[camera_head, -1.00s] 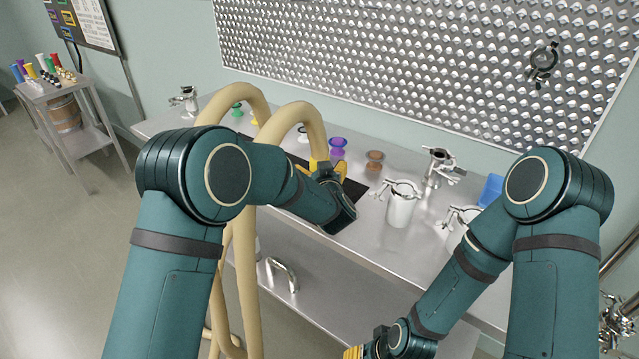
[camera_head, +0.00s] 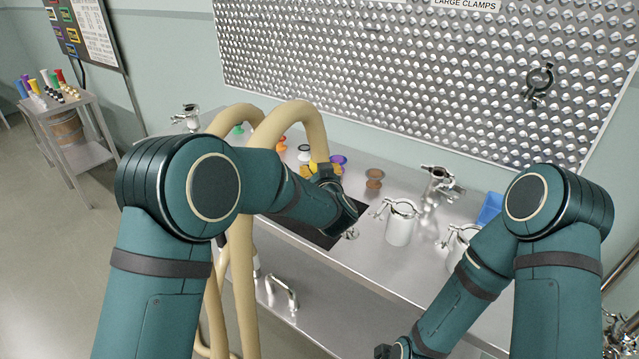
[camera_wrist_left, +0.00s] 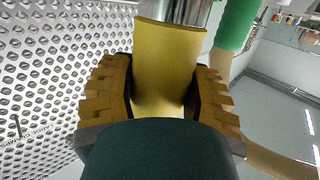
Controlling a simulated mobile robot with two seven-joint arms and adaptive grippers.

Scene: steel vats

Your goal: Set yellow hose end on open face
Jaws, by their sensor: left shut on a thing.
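My left gripper (camera_head: 318,170) is shut on the yellow hose end (camera_wrist_left: 170,65), which sits between its ridged pads in the left wrist view. In the head view this end is mostly hidden by the gripper, and its beige hose (camera_head: 303,112) arches down to it, above the steel counter. A second hose end, green (camera_wrist_left: 236,25), shows at the right in the wrist view, apart from the gripper. A small steel fitting (camera_head: 350,233) lies by the dark mat. I cannot tell which fitting bears the open face.
Cups with clamps (camera_head: 399,226), a steel valve fitting (camera_head: 437,184), a brown cap (camera_head: 374,178) and a purple cap (camera_head: 338,160) stand on the counter (camera_head: 345,262). A blue bin (camera_head: 490,207) is at right. The studded wall panel (camera_head: 420,75) rises behind.

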